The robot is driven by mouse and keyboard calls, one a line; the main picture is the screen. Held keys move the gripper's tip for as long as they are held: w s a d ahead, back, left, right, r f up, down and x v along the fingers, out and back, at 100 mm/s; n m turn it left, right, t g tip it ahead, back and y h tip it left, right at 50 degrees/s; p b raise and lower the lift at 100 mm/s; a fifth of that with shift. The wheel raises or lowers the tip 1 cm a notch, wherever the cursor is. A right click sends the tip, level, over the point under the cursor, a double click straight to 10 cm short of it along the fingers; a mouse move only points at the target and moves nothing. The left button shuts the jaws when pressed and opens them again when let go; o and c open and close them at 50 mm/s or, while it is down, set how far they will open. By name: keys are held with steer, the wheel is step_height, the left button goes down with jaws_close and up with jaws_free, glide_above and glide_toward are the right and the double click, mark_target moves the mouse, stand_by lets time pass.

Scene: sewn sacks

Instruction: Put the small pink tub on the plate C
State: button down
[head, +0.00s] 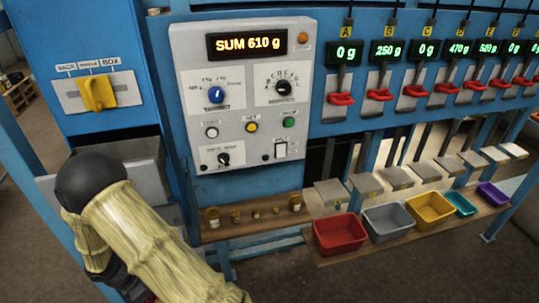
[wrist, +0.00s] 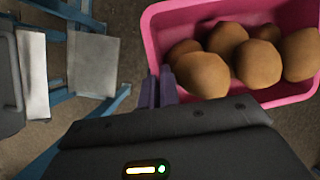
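The small pink tub (wrist: 155,35) is in the wrist view, upper right, holding several round brown potato-like lumps. My gripper's two purple-grey fingers (wrist: 161,88) are close together at the tub's near left corner, one on each side of its wall, and appear shut on it. The tub and my gripper do not show in the head view. Plate C (head: 397,178) appears to be the third small grey plate from the left in the row under the displays. It looks empty, and display C (head: 427,49) reads 0 g.
Plates A (head: 330,192) and B (head: 365,184) stand left of it, more plates to its right. A low shelf in front holds red (head: 340,234), grey (head: 388,219), yellow (head: 430,208), teal and purple tubs.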

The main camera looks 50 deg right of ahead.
steer(key=n, duration=0.1)
steer(key=a+r+n+t, duration=0.1)
steer(key=n, duration=0.1)
steer(key=r+n, duration=0.1)
steer(key=shift+s+a+t+h, duration=0.25)
steer(key=shift+s+t+h, duration=0.05)
steer(key=n, duration=0.1)
steer(key=r+n+t, duration=0.1)
steer(key=shift+a+n, duration=0.4)
steer(key=shift+f, duration=0.1)
steer(key=shift+d, duration=0.1)
